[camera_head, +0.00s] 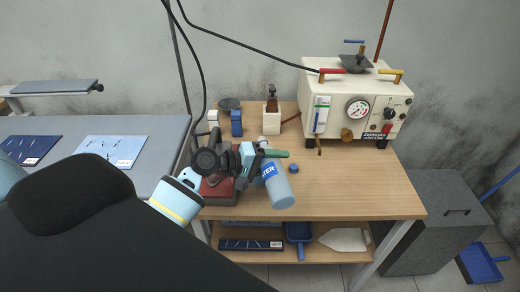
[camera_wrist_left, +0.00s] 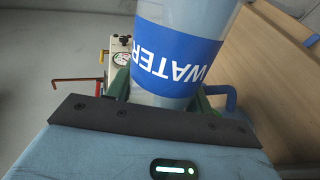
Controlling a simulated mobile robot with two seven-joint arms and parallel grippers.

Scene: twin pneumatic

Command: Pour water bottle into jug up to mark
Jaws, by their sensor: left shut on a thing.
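The water bottle (camera_head: 279,188), pale blue with a blue label reading WATER, is held over the bench near its left front part. My left gripper (camera_head: 268,157), with green fingers, is shut on it. In the left wrist view the bottle (camera_wrist_left: 182,50) fills the space between the fingers of my left gripper (camera_wrist_left: 163,95), and its label reads upside down. The bottle looks tilted in the head view; its mouth is not clear. I cannot make out a jug for certain. My right gripper is not in view.
A cream pneumatic machine (camera_head: 352,108) with a gauge stands at the back right of the wooden bench (camera_head: 360,190). A blue object (camera_head: 236,123) and a cream block (camera_head: 271,122) stand at the back left. A reddish box (camera_head: 217,190) sits beneath my gripper. The right front bench is clear.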

